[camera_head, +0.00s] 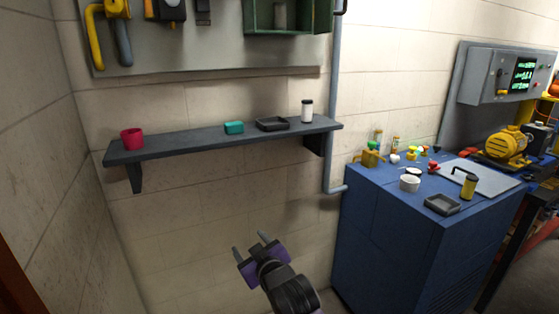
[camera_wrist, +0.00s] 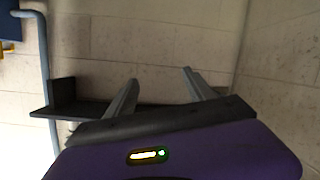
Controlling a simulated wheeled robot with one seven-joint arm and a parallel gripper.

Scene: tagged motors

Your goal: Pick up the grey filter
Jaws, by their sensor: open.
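My gripper (camera_head: 250,242) is open and empty, in front of the bare wall and below the wall shelf. Its two fingers also show apart in the wrist view (camera_wrist: 160,77), with nothing between them. No thing is plainly recognisable as the grey filter. A greyish upright cylinder (camera_head: 281,16) stands inside the open green cabinet at the top of the head view, its upper part cut off by the frame. It could be the filter, but I cannot tell.
The dark wall shelf (camera_head: 180,141) holds a red cup (camera_head: 132,138), a teal box (camera_head: 234,128), a dark tray (camera_head: 272,124) and a white jar (camera_head: 307,111). A blue cabinet (camera_head: 385,235) at right bears several small objects. A grey pipe (camera_head: 334,100) runs down the wall.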

